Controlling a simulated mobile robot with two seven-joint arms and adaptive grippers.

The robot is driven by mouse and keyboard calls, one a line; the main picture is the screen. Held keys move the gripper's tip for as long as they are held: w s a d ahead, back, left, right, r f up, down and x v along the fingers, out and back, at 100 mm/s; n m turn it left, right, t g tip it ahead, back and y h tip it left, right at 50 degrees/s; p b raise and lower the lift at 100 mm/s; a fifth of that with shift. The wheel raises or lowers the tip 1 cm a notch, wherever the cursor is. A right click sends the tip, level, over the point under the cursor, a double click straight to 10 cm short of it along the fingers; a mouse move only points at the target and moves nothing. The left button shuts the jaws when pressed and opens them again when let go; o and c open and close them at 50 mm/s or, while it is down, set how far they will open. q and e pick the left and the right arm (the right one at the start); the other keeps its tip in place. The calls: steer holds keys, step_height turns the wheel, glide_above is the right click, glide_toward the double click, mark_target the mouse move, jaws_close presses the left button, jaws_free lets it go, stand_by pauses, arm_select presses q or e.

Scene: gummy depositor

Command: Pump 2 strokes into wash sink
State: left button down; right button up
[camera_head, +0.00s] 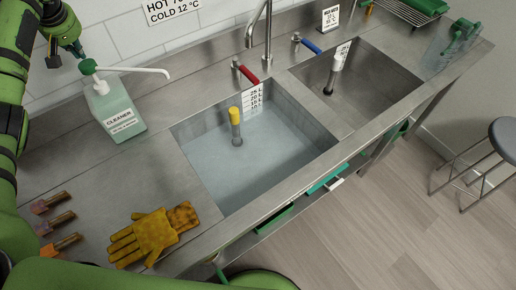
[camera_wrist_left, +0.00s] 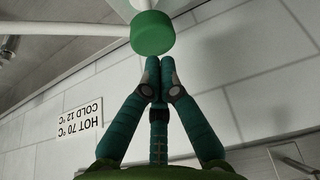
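A clear green cleaner bottle (camera_head: 121,112) stands on the steel counter to the left of the sinks. Its green pump head (camera_head: 88,67) has a long white spout pointing right, towards the water-filled sink. The pump head also shows in the left wrist view (camera_wrist_left: 152,33), just beyond my fingertips. The wash sink (camera_head: 187,128) holds water, a yellow-topped standpipe (camera_head: 235,117) and a litre scale (camera_head: 253,99). My left gripper (camera_head: 53,61) is beside the pump head, to its left; its fingers (camera_wrist_left: 160,65) are together and empty. I cannot tell whether they touch it. My right gripper is not in view.
Red (camera_head: 247,75) and blue (camera_head: 308,43) tap levers flank the faucet (camera_head: 266,40). Yellow gloves (camera_head: 147,236) and several wooden-handled tools (camera_head: 57,222) lie on the front-left counter. A stool (camera_head: 503,135) stands right.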

mark_target(86, 64)
arm_select(q)
steer(key=shift+f+b, duration=0.55)
steer(key=shift+f, duration=1.55)
steer(key=shift+r+p, duration=0.95)
steer(key=shift+p, duration=0.1)
steer(key=shift+r, duration=1.05)
steer(key=shift+f, duration=0.1)
